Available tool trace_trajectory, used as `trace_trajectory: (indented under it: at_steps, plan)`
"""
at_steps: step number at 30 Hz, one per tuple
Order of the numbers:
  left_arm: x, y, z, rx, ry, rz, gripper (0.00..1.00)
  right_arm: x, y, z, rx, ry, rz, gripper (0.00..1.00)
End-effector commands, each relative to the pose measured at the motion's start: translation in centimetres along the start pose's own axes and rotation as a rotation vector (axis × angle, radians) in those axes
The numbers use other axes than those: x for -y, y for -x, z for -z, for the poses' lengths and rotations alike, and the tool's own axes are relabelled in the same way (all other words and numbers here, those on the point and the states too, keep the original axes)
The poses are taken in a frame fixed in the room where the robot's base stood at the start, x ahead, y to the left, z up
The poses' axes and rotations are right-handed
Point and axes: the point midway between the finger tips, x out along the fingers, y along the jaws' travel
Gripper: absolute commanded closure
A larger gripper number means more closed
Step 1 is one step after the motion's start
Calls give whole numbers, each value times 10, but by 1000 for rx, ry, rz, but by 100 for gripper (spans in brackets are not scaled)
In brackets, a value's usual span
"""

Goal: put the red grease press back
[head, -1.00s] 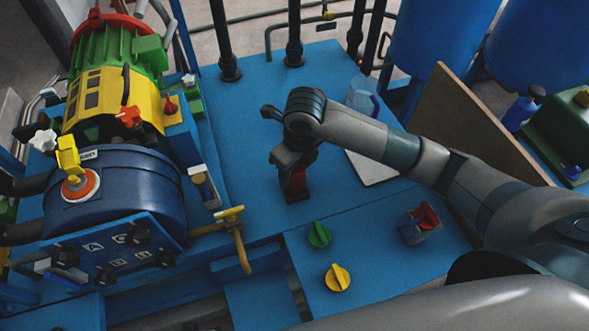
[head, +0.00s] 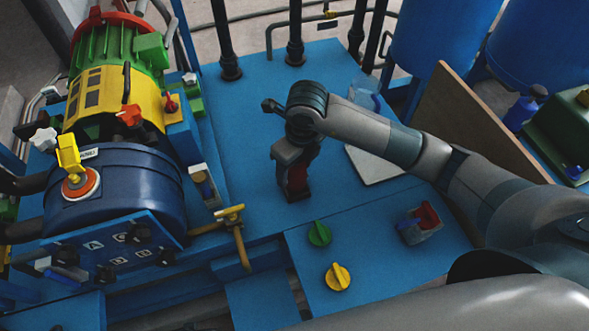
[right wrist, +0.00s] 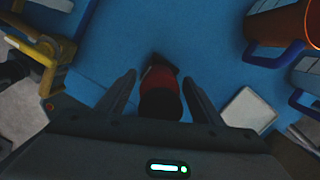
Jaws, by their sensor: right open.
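The red grease press (head: 296,187), red with dark ends, stands on the blue bench top under my right gripper. My right gripper (head: 294,172) points down over it and hides its upper part. In the right wrist view the press (right wrist: 158,80) shows between the two spread fingers of the right gripper (right wrist: 158,85), with a visible gap at each side. The right gripper is open. My left gripper is not in view.
A grey holder with a red part (head: 420,223) sits right of the green knob (head: 319,234) and yellow knob (head: 337,277). A white pad (head: 376,166) lies behind the arm. The blue vessel (head: 115,195) and yellow valve handle (head: 235,225) stand left. Bench behind the gripper is clear.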

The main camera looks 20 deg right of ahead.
Motion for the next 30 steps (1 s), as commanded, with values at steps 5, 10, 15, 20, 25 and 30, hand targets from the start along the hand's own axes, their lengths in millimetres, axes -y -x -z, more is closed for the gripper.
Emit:
trace_trajectory:
  at_steps: [5,10,15,20,25,30]
  plan:
    - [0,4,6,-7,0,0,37,0,30,-1,5,2,1,40]
    - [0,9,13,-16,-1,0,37,0,62,-1,5,3,2,40]
    - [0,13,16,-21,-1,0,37,1,91,-1,4,2,3,40]
    - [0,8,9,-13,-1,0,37,0,103,0,1,3,1,40]
    - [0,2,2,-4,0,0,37,0,108,0,0,1,0,40]
    - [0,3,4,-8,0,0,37,0,108,0,0,1,0,40]
